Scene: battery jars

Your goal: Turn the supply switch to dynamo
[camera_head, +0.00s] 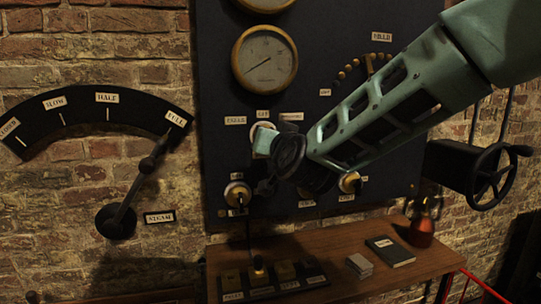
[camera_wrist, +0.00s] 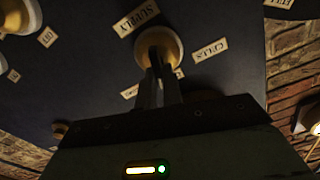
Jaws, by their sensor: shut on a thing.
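The supply switch (camera_wrist: 158,42) has a round white and brass base on the dark panel. In the wrist view the SUPPLY label (camera_wrist: 138,17) and the CELLS label (camera_wrist: 210,49) show upside down beside it. My gripper (camera_wrist: 159,76) is shut on the switch's handle, and its fingers hide most of the handle. In the head view my gripper (camera_head: 266,142) is at the switch, below the row of labels: CELLS (camera_head: 235,120), OFF (camera_head: 263,114) and, at right, a small label that seems to read DYNAMO (camera_head: 291,116). I cannot tell which label the handle points to.
Other brass switches (camera_head: 238,194) (camera_head: 350,182) sit lower on the panel. A round gauge (camera_head: 265,60) is above. A steam lever (camera_head: 135,190) is on the wall at left and a handwheel (camera_head: 492,177) at right. A wooden shelf (camera_head: 330,245) below holds a book and cards.

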